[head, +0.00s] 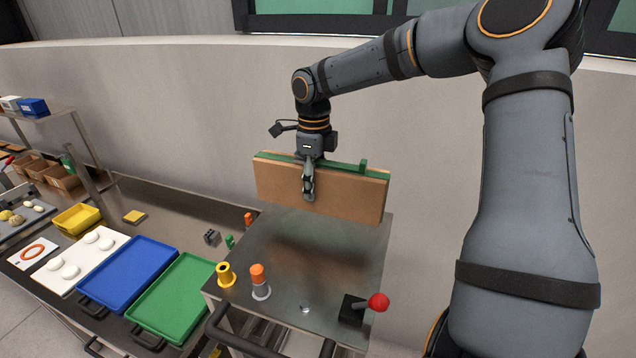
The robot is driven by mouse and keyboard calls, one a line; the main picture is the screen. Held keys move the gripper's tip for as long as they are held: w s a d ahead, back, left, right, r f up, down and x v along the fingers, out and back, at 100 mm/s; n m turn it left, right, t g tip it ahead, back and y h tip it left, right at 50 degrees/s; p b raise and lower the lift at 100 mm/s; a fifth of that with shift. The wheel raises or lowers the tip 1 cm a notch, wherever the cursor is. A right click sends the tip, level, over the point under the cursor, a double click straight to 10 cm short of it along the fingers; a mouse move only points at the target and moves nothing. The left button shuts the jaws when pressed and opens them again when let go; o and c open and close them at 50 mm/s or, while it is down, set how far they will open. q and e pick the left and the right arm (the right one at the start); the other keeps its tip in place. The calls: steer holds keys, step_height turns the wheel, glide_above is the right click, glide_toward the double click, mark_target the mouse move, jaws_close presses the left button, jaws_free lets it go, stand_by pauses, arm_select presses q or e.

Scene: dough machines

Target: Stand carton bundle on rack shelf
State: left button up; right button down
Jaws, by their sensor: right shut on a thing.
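The carton bundle (345,200) is a flat brown slab with a green strip along its top edge. My right gripper (308,190) comes down from above and is shut on its upper edge, with a finger against the front face. The bundle hangs upright over the metal table; a dark blurred patch shows on the tabletop below it. A rack shelf (60,115) stands at the far left and holds a blue box and a pale box. My left gripper is not in view.
The metal table (330,262) carries a yellow piece (226,275), an orange-topped cylinder (260,282) and a red-knobbed lever (376,302). Left of it lie a green tray (172,300), a blue tray (130,272) and a white board with dough pieces. A wall stands behind.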

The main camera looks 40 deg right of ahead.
mark_target(315, 203)
steer(key=shift+w+a+f+b, duration=0.1)
steer(key=shift+f+b, duration=0.05)
steer(key=shift+f, duration=0.25)
steer(key=shift+w+a+f+b, duration=0.1)
steer(key=shift+f+b, duration=0.05)
steer(key=shift+f, duration=0.25)
steer(key=f+b, duration=0.1)
steer(key=f, duration=0.1)
steer(key=s+f+b, duration=0.1)
steer(key=f, duration=0.1)
steer(key=shift+w+f, duration=0.1)
steer(key=shift+f, duration=0.35)
arm_select(q)
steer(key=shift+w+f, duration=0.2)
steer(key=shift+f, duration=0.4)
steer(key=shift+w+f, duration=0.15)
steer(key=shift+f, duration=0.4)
steer(key=shift+p, duration=0.3)
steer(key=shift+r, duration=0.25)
